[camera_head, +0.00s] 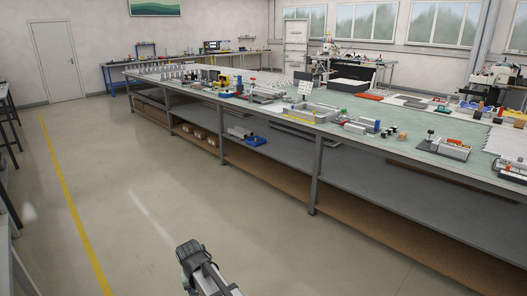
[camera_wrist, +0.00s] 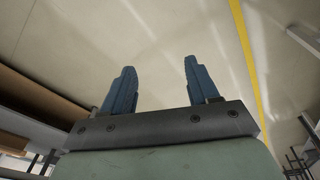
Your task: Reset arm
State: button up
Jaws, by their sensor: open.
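My gripper (camera_wrist: 157,85) shows in the wrist view with its two blue fingers spread apart. Nothing is between the fingers, and only bare floor lies behind them. In the head view, part of my arm shows low at the bottom centre, over the floor and apart from the long workbench. The fingers cannot be made out in the head view.
A long workbench (camera_head: 397,158) with a green top and lower shelves runs across the middle and right, crowded with tools and parts. A yellow line (camera_head: 72,208) marks the floor at left. The floor (camera_head: 130,190) between is clear. A door (camera_head: 58,62) stands at back left.

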jog(key=s+d+f+m+g, duration=0.1)
jog(key=s+d+f, duration=0.15)
jog(key=d, duration=1.05)
jog(key=s+d+f+m, duration=0.2)
jog(key=d+f, duration=0.2)
jog(key=d, duration=0.8)
jog(key=s+d+f+m+g, duration=0.15)
jog(key=d+f, duration=0.25)
jog(key=d, duration=0.9)
jog(key=s+f+g, duration=0.3)
jog(key=s+f, duration=0.7)
jog(key=s, duration=0.5)
jog(key=s+f+g, duration=0.3)
jog(key=s+f, duration=0.7)
jog(key=s, duration=0.5)
jog(key=shift+d+f, duration=0.3)
jog(key=shift+f, duration=0.05)
